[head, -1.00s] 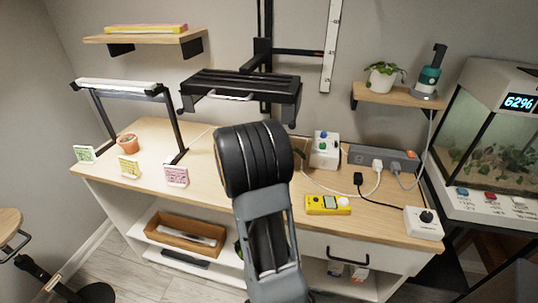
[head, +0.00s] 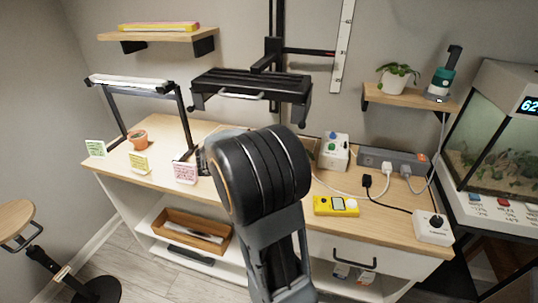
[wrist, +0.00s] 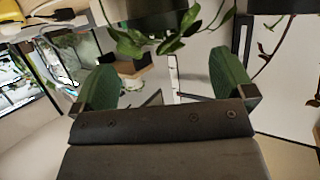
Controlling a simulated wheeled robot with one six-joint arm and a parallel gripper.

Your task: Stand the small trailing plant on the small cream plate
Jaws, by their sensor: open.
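A small plant with trailing green leaves in a white pot (head: 394,80) stands on the wall shelf at right in the head view. In the wrist view, green trailing leaves (wrist: 150,42) and a dark, cropped shape hang into the top edge, just beyond my fingers; I cannot tell whether they belong to the same plant. My gripper (wrist: 165,80) is open, its two green-padded fingers apart with nothing visible between them. In the head view my arm hides the gripper and the middle of the worktop. I cannot make out the small cream plate.
The wooden bench (head: 320,185) carries a terracotta pot (head: 138,140), note cards, a yellow meter (head: 336,206), a white box (head: 333,150) and a power strip (head: 395,160) with cables. A black rack (head: 252,85) overhangs the middle. An aquarium (head: 508,140) stands at right.

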